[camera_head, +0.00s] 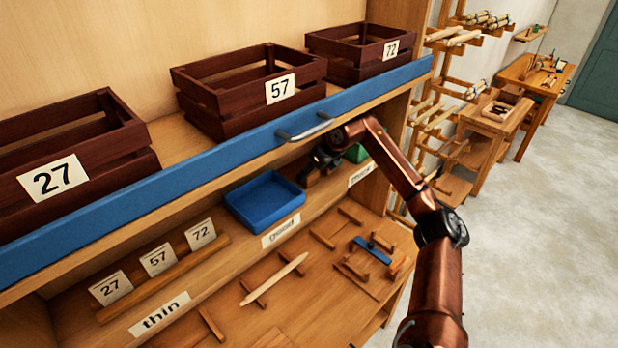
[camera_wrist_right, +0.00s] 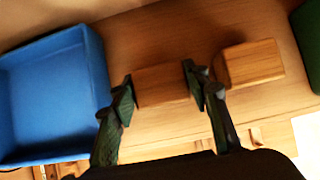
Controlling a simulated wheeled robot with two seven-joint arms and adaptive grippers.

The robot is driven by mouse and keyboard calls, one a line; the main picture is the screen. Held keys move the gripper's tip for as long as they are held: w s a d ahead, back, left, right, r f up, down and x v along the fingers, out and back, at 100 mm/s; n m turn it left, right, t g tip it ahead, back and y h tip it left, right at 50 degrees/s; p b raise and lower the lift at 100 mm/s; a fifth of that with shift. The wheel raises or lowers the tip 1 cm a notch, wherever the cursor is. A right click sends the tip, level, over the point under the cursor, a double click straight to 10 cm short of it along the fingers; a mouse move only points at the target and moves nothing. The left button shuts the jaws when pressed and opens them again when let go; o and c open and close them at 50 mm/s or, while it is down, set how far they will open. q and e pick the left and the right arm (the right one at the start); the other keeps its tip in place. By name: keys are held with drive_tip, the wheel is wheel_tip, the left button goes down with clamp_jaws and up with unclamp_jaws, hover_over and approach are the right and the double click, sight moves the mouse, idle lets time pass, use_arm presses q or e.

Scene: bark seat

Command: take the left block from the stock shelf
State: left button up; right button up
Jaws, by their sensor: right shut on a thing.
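In the right wrist view a brown wooden block (camera_wrist_right: 160,85) sits between the two dark fingers of my right gripper (camera_wrist_right: 158,90), which is shut on it. A second, lighter wooden block (camera_wrist_right: 252,64) lies just to the right, outside the fingers. In the head view my right gripper (camera_head: 318,162) reaches under the blue rail to the shelf, right of the blue tray, and mostly hides the blocks. I cannot tell whether the held block touches the shelf. My left gripper is not in view.
The blue tray (camera_head: 262,203) stands close to the left of the gripper, also in the wrist view (camera_wrist_right: 100,75). A green container (camera_head: 356,153) is to the right. The blue rail (camera_head: 215,165) with its metal handle (camera_head: 305,128) runs overhead. A lower board (camera_head: 290,318) holds wooden pieces.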

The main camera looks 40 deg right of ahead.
drive_tip(key=shift+c, duration=0.8)
drive_tip(key=shift+r, duration=0.1)
